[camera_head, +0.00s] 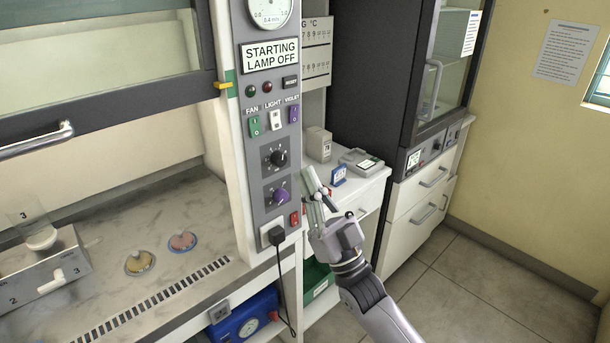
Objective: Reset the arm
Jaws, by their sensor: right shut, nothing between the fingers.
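My right gripper (311,186) reaches in from the lower right of the head view. It is shut and empty, with its fingers pointing up. It appears just right of the control panel (266,220), in front of the white side counter in the picture. I cannot tell whether it touches anything. My left gripper is not in view.
The fume hood bench (190,208) holds two round dishes (139,262) (183,241) and a metal box (75,262). The incubator (446,70) stands at the back right on white drawers (424,192). A plug and cable (277,236) hang below the panel. The tiled floor (480,290) is clear at right.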

